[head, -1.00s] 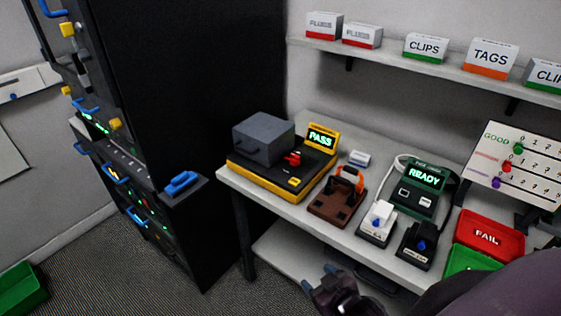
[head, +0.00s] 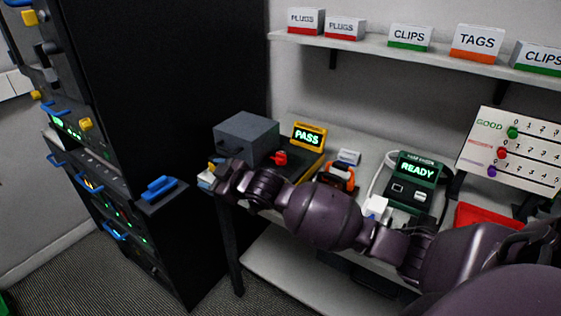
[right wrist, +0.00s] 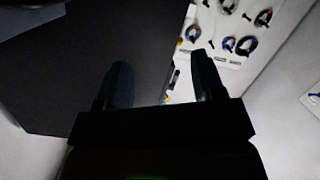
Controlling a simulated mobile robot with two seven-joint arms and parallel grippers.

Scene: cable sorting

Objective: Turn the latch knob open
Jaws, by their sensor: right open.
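Small yellow knobs sit on the front of the black rack; one is at mid height (head: 85,125) and another near the top (head: 30,17). A red knob (head: 280,157) sits on the yellow tester with the PASS screen, beside its grey box (head: 246,138). I cannot tell which one is the latch knob. My right arm reaches leftward across the bench, with its hand at the bench's left end, apart from the rack knobs. In the right wrist view my right gripper (right wrist: 162,82) is open and empty, with dark blue fingertips. My left gripper is not in view.
The black rack (head: 165,90) stands left of the bench, with a blue handle (head: 159,188) sticking out. The READY device (head: 415,180) and an orange-handled tool (head: 338,177) are behind my arm. A shelf of labelled boxes (head: 478,41) is above. The right wrist view shows a cable board (right wrist: 232,30).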

